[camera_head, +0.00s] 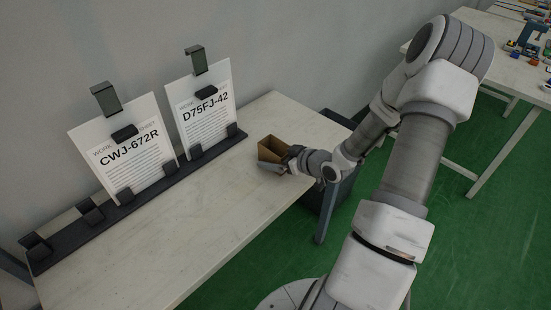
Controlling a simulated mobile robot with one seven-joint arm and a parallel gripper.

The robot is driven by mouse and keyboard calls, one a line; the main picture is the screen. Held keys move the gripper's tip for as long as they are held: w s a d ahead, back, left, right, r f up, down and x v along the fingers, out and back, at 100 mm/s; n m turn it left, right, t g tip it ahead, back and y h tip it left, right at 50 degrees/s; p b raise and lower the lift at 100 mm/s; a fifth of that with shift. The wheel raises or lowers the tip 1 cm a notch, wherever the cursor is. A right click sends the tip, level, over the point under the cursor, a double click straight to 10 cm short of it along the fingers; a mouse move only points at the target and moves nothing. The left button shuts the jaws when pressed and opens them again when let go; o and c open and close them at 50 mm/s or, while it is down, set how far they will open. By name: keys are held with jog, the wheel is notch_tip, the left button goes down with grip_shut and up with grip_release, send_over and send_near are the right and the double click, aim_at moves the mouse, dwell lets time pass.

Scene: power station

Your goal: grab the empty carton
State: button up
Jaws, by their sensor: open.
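The empty carton (270,146) is a small brown open-topped box near the far right end of the pale table. I see into its open top, and it looks empty. My gripper (277,163) is at the carton's near right side, low over the table. Its jaws are open. The fingers overlap the carton's lower edge in this view, and I cannot tell whether they touch it or stand around one wall.
The pale table (190,236) has much clear room at the front left. A dark rack (150,193) along the wall holds two work sheets (125,152). A dark bin (338,190) stands beside the table. Another table (500,80) with small items is at the upper right.

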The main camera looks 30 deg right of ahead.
jog(key=shift+w, duration=0.1)
jog(key=c, duration=1.3)
